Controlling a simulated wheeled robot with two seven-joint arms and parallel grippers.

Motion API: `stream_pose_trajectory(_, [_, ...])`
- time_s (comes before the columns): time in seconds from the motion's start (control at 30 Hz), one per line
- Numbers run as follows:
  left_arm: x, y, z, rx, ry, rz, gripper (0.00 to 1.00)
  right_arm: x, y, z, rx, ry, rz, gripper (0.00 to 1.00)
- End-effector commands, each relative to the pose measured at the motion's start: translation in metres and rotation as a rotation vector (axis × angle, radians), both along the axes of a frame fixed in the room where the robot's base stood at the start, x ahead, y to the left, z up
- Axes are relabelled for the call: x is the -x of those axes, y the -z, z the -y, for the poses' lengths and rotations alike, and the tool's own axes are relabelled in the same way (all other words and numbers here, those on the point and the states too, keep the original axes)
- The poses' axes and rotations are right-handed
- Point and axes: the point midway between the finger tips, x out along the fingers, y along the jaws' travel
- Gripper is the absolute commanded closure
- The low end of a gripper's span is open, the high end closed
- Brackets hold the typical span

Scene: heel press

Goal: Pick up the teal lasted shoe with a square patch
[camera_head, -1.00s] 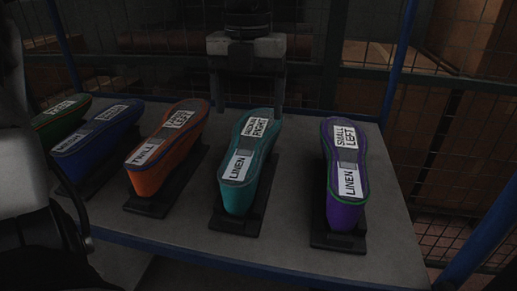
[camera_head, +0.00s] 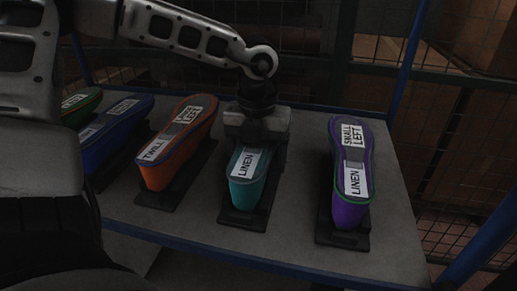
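The teal lasted shoe (camera_head: 247,191) stands on a dark base on the table, sole up, near the middle of the head view. A white LINEN label shows on its near end. Its far half, with the other label and any patch, is hidden by my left gripper (camera_head: 257,140). That gripper points down over the shoe's far half, its right finger along the shoe's right side. The fingers look spread around the shoe, though contact is hard to see. My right gripper is not in view.
A purple shoe (camera_head: 350,205) stands to the right and an orange shoe (camera_head: 158,175) to the left, with blue (camera_head: 135,108) and green (camera_head: 84,99) shoes further left. Bare table (camera_head: 297,200) lies between teal and purple. A blue post (camera_head: 408,65) and mesh stand behind.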

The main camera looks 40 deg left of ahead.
Motion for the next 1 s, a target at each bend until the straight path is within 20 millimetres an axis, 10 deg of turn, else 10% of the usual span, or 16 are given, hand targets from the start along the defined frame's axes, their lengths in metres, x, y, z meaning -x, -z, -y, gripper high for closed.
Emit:
stream_pose_trajectory(0.13, [0.000, 0.000, 0.000, 0.000, 0.000, 0.001, 0.20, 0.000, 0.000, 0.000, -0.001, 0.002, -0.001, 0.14])
stream_pose_trajectory(0.4, [-0.001, -0.002, 0.000, 0.000, 0.001, 0.004, 0.92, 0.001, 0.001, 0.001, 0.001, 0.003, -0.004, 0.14])
stream_pose_trajectory(0.73, [-0.002, -0.011, 0.000, -0.003, 0.002, 0.009, 0.92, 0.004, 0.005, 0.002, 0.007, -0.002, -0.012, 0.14])
stream_pose_trajectory(1.0, [-0.002, -0.060, 0.000, -0.003, 0.000, 0.011, 0.92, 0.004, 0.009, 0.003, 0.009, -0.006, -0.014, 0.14])
